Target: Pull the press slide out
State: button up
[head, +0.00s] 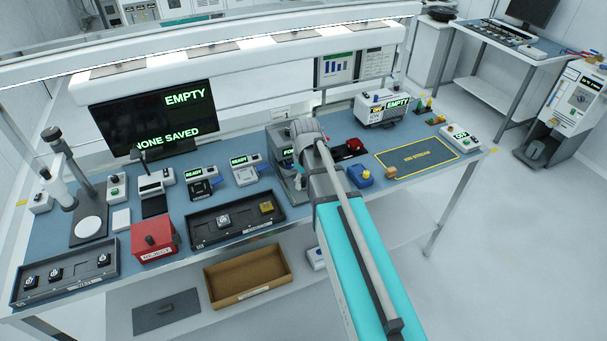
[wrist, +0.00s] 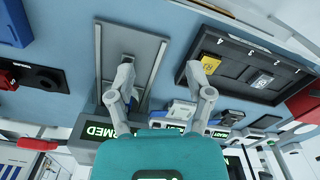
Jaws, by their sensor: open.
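The press (head: 280,140) stands at the middle of the bench in the head view, mostly behind my arm. In the wrist view its lit display (wrist: 100,131) shows the letters "RMED". Its grey slide area (wrist: 128,38) lies between two pale rails at the upper left of the wrist view. My gripper (wrist: 168,63) is open, with nothing between its fingers. The left finger is in front of the slide area and the right finger is beside the dark tray; contact cannot be told.
A dark tray (head: 240,239) with a small part and a yellow block is left of my arm. A red reject box (head: 154,240) stands farther left.

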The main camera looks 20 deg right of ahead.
aim_at(304, 179)
jog(key=w+d+r+n+p, duration=0.1)
jog(key=w+r+n, duration=0.1)
jog(key=w, duration=0.3)
jog(key=w+d+r+n+p, duration=0.1)
jog(key=w+n, duration=0.2)
jog(key=w, duration=0.2)
jog(key=shift+r+p, duration=0.35)
jog(key=shift+p, duration=0.05)
jog(key=shift+f, duration=0.25)
notch_tip(304, 179, down, 13)
jog(key=b, duration=1.3)
jog(key=shift+f+b, duration=0.15)
jog(key=shift+b, duration=0.25)
grip_shut()
